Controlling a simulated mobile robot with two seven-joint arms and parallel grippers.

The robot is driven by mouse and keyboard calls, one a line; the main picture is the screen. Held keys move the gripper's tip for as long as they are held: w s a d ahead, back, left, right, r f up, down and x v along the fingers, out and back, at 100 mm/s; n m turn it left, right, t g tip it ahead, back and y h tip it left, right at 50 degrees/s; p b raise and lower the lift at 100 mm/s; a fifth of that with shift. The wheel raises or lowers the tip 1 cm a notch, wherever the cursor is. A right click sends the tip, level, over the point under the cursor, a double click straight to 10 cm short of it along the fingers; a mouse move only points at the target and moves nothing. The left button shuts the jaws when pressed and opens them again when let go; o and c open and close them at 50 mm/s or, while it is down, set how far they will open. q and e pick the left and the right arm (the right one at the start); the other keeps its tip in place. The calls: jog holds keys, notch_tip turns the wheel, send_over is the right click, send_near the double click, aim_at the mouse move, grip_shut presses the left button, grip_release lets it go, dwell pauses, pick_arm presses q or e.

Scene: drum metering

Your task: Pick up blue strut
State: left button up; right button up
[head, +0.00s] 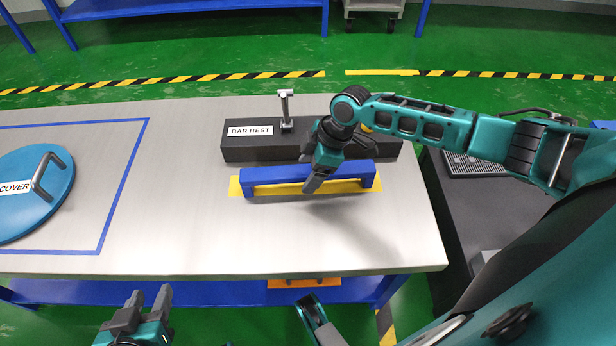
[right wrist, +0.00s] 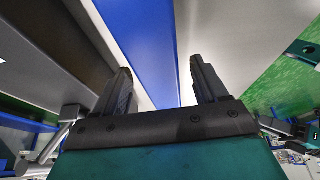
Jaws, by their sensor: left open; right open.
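The blue strut (head: 280,174) is a long bar with short end legs, lying on a yellow marking (head: 235,187) on the grey table. In the right wrist view the strut (right wrist: 150,45) runs as a blue band between and beyond the fingers. My right gripper (head: 313,184) is open over the middle of the strut and hides part of it. Its two fingers also show in the right wrist view (right wrist: 163,85), apart, with nothing held. I cannot tell whether they touch the strut. My left gripper (head: 150,298) is open and empty, below the table's front edge.
A black block labelled BAR REST (head: 250,141) with a metal post (head: 286,108) stands just behind the strut. A round blue cover (head: 40,215) with a handle lies at the left inside a blue outline. The table (head: 190,200) between cover and strut is clear.

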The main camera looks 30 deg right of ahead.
jog(key=shift+a+f, duration=0.2)
jog(key=shift+f, duration=0.25)
jog(key=shift+r, duration=0.1)
grip_shut()
